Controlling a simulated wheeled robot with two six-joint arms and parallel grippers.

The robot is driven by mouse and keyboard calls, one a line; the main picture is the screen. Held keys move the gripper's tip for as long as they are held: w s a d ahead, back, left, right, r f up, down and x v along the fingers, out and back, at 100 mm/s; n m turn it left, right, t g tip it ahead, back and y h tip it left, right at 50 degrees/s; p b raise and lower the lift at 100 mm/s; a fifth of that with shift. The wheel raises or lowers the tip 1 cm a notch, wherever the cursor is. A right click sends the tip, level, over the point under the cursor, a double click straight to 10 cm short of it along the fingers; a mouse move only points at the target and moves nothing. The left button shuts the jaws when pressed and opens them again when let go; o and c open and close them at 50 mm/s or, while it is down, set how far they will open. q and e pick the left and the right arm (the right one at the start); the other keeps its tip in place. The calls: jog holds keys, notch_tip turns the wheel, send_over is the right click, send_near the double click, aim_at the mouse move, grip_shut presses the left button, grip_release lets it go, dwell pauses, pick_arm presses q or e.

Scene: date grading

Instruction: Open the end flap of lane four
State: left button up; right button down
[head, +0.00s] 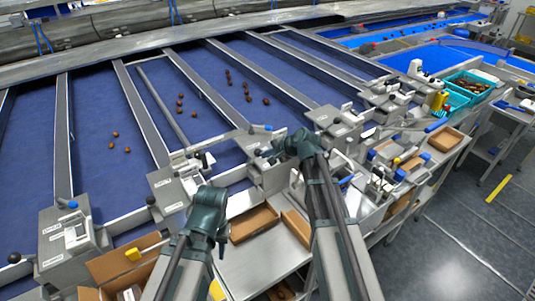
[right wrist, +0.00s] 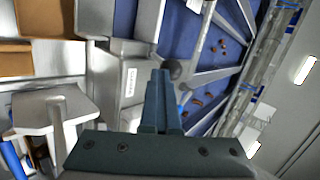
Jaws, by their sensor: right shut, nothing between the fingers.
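Blue sorting lanes run away from me, divided by grey rails, with labelled metal end blocks; the labels are too small to read, so I cannot tell which is lane four. My right gripper (head: 270,153) is over a lane-end block near the middle of the head view. In the right wrist view its fingers (right wrist: 161,100) are shut and empty, with a dark round knob (right wrist: 175,70) just beyond the tips; contact is unclear. A white-labelled end block (right wrist: 130,85) is beside them. My left gripper (head: 207,208) hangs before a nearer end block (head: 172,188); its fingers are not clear.
Dates (head: 180,104) lie in small groups on the blue lanes. Cardboard boxes (head: 254,222) sit on the grey shelf below the lane ends. Teal crates (head: 470,82) stand at the right. The floor at the right is open.

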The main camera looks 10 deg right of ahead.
jog(key=w+r+g+p, duration=0.1)
jog(key=p, duration=0.1)
jog(key=w+a+r+g+p, duration=0.1)
jog(key=w+p, duration=0.1)
jog(key=w+r+h+p, duration=0.1)
jog(key=p, duration=0.1)
jog(key=shift+w+a+r+g+p, duration=0.3)
jog(key=shift+w+a+g, duration=0.05)
jog(key=shift+g, duration=0.05)
jog(key=w+a+f, duration=0.1)
jog(key=w+a, duration=0.4)
jog(key=w, duration=0.6)
jog(key=shift+w+h+b, duration=0.3)
jog(key=shift+w, duration=0.05)
jog(key=p+v, duration=1)
jog(key=v, duration=0.2)
